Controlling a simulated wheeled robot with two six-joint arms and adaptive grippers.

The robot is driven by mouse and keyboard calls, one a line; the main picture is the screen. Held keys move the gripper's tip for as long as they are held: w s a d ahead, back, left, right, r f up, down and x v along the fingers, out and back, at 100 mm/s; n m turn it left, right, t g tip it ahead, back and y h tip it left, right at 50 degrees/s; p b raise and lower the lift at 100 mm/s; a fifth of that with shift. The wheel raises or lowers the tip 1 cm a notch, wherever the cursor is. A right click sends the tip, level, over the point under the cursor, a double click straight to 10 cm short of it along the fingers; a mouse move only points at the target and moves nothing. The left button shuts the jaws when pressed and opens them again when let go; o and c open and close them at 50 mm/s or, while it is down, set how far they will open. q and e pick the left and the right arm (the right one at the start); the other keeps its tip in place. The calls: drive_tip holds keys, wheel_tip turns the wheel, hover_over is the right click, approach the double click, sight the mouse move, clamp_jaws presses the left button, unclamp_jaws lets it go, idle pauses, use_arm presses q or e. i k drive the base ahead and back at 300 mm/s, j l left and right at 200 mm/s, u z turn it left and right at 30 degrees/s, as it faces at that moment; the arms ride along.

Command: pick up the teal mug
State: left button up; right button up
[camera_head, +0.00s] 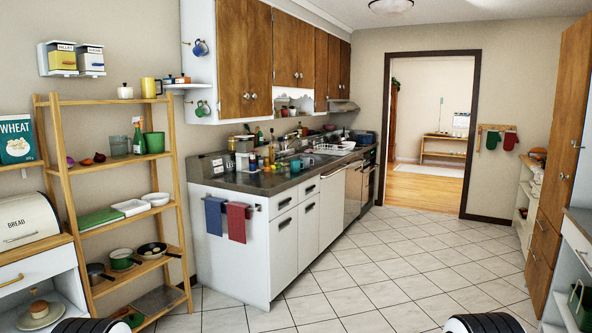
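A green to teal mug (203,109) hangs on the white side panel of the wall cabinet, below a blue mug (201,48) on the same panel. It is small here, and its exact shade is hard to tell. It is far from me, up and left of centre. Neither of my grippers shows; only dark rounded parts of my own arms show at the bottom edge, left and right.
A wooden shelf rack (107,101) with pots and dishes stands left of the counter (272,180). Blue and red towels (236,222) hang on the counter's end. The tiled floor (375,270) is clear toward the doorway. A tall wooden cabinet (562,120) stands right.

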sight(295, 164)
drive_tip(key=i+l+z, duration=0.25)
drive_tip(key=i, duration=0.3)
drive_tip(key=i+j+z, duration=0.1)
drive_tip(key=i+z, duration=0.15)
drive_tip(key=i, duration=3.15)
drive_tip(key=i+l+u, duration=0.1)
drive_tip(key=i+u, duration=0.15)
drive_tip(key=i, duration=0.3)
drive_tip(key=i+l+u, duration=0.25)
drive_tip(key=i, duration=0.35)
drive_tip(key=i+l+u, duration=0.25)
drive_tip(key=i, duration=0.3)
drive_tip(key=i+l+u, duration=0.2)
drive_tip(key=i+l, duration=0.2)
drive_tip(key=i+l+u, duration=0.3)
drive_tip(key=l+u, duration=0.25)
drive_tip(key=i+l+u, duration=0.3)
drive_tip(key=l, duration=0.15)
drive_tip(key=k, duration=0.1)
